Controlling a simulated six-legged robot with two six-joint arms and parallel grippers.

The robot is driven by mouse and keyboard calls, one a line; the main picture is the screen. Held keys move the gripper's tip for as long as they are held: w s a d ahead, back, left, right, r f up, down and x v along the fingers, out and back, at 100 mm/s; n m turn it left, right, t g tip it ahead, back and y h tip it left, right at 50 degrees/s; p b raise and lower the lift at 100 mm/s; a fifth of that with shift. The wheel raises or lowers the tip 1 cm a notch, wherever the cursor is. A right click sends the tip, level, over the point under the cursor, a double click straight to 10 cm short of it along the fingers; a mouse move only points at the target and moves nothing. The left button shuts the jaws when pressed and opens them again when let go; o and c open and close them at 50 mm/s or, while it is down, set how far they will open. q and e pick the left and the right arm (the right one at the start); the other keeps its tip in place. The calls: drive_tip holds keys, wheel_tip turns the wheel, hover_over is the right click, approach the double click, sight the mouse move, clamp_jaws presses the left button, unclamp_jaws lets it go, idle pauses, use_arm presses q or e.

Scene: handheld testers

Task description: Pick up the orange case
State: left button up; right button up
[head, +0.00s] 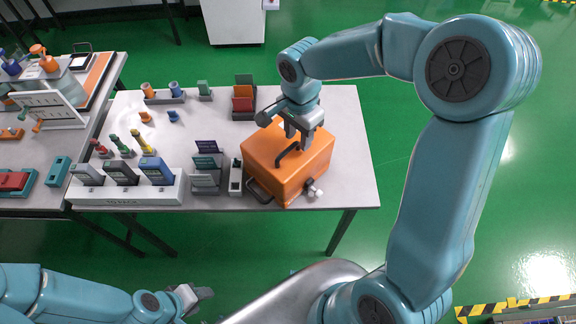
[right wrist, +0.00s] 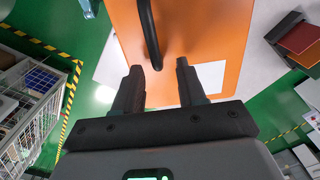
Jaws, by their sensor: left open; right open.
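The orange case (head: 284,163) stands at the right end of the white table, with a dark handle (head: 288,152) on its top. In the right wrist view the case (right wrist: 205,35) fills the upper middle, and its dark handle (right wrist: 149,35) shows as a curved bar. My right gripper (head: 297,143) is over the top of the case, close to the handle. Its two fingers (right wrist: 158,66) are open, with the handle just beyond the gap; I cannot tell whether they touch it. My left gripper (head: 196,295) is open and empty at the lower left, away from the table.
The white table (head: 345,120) also holds a charging dock (head: 125,198) with several handheld testers, dark bins (head: 243,98) and small colored parts. A second table (head: 40,195) stands at the left. Green floor is open to the right.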

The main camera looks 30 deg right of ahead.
drive_tip(key=shift+s+a+f, duration=0.1)
drive_tip(key=shift+s+f, duration=0.05)
drive_tip(key=shift+f, duration=0.35)
drive_tip(key=shift+s+a+f, duration=0.1)
drive_tip(key=shift+f, duration=0.35)
drive_tip(key=shift+w+d+f, duration=0.2)
drive_tip(key=shift+a, duration=0.1)
drive_tip(key=c, duration=0.6)
drive_tip(key=shift+s+r, duration=0.1)
clamp_jaws()
